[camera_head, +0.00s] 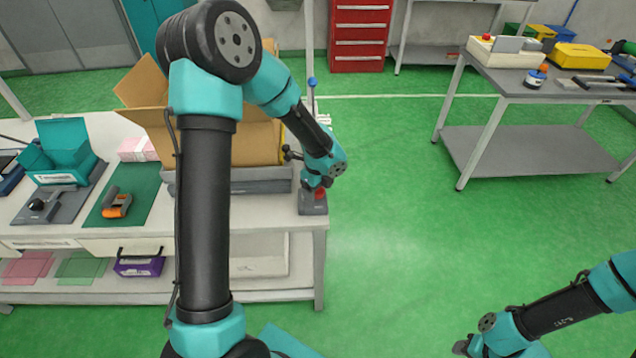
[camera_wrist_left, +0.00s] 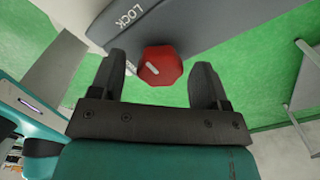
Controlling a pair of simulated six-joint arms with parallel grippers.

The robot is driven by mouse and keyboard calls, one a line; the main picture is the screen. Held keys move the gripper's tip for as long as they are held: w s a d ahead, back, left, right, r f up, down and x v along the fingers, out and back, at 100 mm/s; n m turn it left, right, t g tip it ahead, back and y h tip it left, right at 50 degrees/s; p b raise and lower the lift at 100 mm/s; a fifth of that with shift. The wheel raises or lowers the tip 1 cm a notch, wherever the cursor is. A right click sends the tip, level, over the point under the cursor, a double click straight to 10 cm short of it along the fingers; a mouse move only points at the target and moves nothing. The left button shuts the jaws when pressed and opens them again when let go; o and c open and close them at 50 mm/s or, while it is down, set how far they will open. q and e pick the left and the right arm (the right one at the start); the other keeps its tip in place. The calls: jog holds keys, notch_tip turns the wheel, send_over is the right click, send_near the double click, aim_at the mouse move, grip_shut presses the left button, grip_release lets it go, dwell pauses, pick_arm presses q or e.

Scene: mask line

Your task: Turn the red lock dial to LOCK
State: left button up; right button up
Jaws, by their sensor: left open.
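The red lock dial (camera_head: 320,193) sits on a small grey block (camera_head: 312,207) at the right front corner of the white table. In the left wrist view the dial (camera_wrist_left: 160,65) is a red knob with a short white mark towards its lower left. The word LOCK (camera_wrist_left: 126,16) is printed on the grey panel to its upper left. My left gripper (camera_wrist_left: 160,74) is open, with one finger on each side of the dial; a gap shows at both sides. In the head view my left gripper (camera_head: 317,184) is just above the dial. My right gripper (camera_head: 468,345) is at the bottom edge, jaws unclear.
An open cardboard box (camera_head: 150,90) stands behind my left arm. A teal box (camera_head: 62,155), a green mat (camera_head: 125,190) and an orange-grey tool (camera_head: 116,204) lie to the left. Green floor is clear right of the table, up to a grey bench (camera_head: 545,85).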

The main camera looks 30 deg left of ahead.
pick_arm(q)
notch_tip(320, 180, up, 17)
jog(key=shift+r, duration=0.2)
dwell(0.5)
jog(key=shift+f, duration=0.1)
